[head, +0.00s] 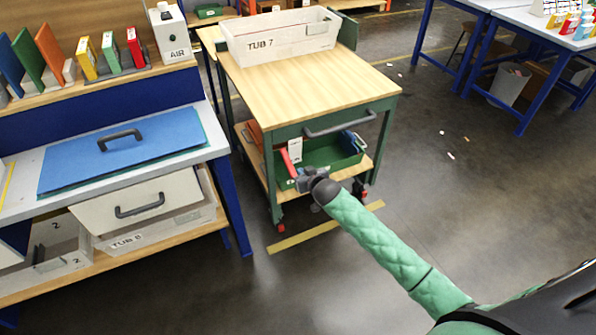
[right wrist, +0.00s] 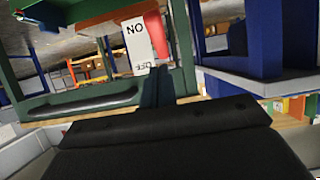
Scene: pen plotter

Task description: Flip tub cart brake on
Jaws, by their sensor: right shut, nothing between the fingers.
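The tub cart (head: 262,92) has a wooden top and a green frame. Its red brake lever (head: 288,163) is on the near left side, tilted, beside a white label plate (head: 295,149). In the right wrist view the picture is turned over; the plate (right wrist: 136,45) reads ON and OFF, and the red lever (right wrist: 155,38) stands beside it toward the ON end. My right gripper (head: 302,183) is shut and empty, at the lower end of the lever. Its fingers (right wrist: 156,84) partly cover the OFF end; I cannot tell whether they touch the lever. My left gripper is out of view.
The TUB 7 bin (head: 280,39) stands on the cart top, above the dark handle (head: 339,123). A green tray (head: 345,163) is on the lower shelf. A workbench (head: 212,152) stands close at left. Floor (head: 450,190) at right is mostly clear.

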